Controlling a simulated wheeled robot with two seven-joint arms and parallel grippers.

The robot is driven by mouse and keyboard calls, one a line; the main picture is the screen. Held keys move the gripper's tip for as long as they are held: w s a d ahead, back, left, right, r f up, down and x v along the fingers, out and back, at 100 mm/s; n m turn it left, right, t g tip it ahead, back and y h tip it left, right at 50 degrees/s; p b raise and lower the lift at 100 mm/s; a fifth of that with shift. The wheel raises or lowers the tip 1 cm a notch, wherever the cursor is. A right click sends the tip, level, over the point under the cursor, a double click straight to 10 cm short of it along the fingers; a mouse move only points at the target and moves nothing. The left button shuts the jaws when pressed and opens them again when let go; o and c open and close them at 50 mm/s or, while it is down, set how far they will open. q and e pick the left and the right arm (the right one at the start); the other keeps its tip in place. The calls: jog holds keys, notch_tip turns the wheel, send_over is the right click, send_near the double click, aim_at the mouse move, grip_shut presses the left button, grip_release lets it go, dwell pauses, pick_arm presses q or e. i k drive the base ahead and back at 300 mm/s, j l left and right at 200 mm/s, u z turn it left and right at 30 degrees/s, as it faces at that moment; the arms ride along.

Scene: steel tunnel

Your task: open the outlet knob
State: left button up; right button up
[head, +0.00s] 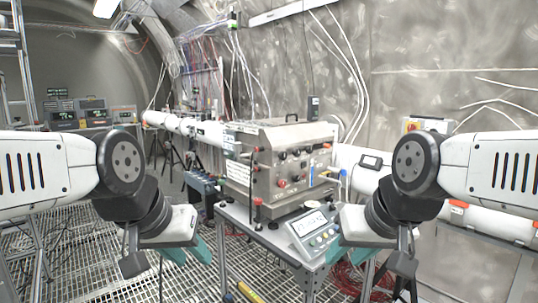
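A steel box (290,160) with a front panel of several knobs stands on a small table at centre. I cannot tell which one is the outlet knob. My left gripper (189,255) is left of the table, with two teal fingers apart and nothing between them. My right gripper (335,250) is in front of the table's right side, low and apart from the panel. Its fingers are partly hidden.
A grey device with a display (313,228) lies on the table (262,236) in front of the box. A long white tube (185,125) runs behind at left. Red cables (350,277) lie on the floor at right. The grating floor (110,270) has open room at left.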

aim_at(297, 152)
jog(key=i+j+u, duration=0.1)
jog(key=i, duration=1)
